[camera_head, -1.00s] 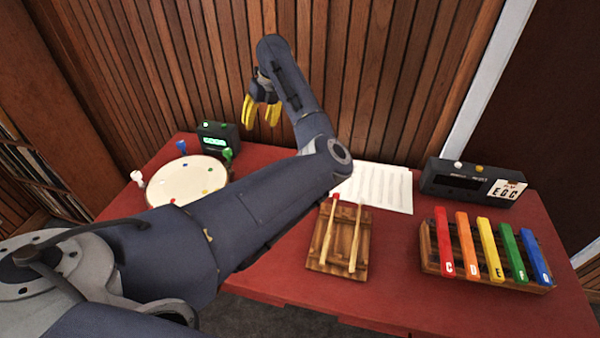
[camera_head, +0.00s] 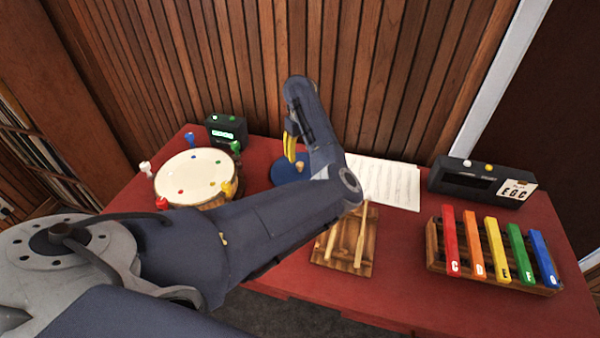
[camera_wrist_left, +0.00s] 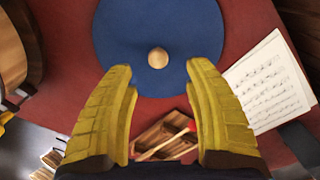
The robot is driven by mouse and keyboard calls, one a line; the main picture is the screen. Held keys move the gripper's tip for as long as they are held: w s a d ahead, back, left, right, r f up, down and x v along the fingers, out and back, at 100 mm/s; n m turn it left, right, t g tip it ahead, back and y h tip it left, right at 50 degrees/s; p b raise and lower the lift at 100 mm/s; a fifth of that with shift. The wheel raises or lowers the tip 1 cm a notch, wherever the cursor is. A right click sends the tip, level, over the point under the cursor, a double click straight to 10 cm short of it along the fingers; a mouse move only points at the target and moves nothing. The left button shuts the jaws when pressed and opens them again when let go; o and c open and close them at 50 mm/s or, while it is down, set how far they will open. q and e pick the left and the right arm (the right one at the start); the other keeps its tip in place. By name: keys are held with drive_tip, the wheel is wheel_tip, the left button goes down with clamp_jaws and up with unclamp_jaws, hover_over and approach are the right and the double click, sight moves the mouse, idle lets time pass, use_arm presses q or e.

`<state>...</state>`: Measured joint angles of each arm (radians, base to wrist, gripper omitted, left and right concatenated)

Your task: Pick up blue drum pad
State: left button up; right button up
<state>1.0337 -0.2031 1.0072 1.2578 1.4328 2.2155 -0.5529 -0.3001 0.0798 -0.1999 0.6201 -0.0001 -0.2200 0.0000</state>
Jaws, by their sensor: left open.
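The blue drum pad (camera_head: 287,170) is a flat blue disc with a small tan knob in its middle. It lies on the red table behind my left forearm, which hides part of it in the head view. In the left wrist view the pad (camera_wrist_left: 190,32) fills the top middle, with the knob (camera_wrist_left: 158,58) at its centre. My left gripper (camera_head: 290,150) has yellow fingers and points down over the pad. In the wrist view the open fingers (camera_wrist_left: 162,75) are spread to either side below the knob, with nothing between them. My right gripper is not in view.
A white drum (camera_head: 192,177) with coloured pegs stands left of the pad, a small dark box (camera_head: 226,131) behind it. Sheet music (camera_head: 385,183), a wooden block with sticks (camera_head: 337,250), a dark display box (camera_head: 478,182) and a coloured xylophone (camera_head: 490,262) lie to the right.

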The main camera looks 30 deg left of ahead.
sight(300, 164)
use_arm(q)
drive_tip(key=shift+s+f, duration=0.15)
drive_tip(key=shift+f, duration=3.3)
drive_tip(key=shift+c, duration=0.2)
clamp_jaws()
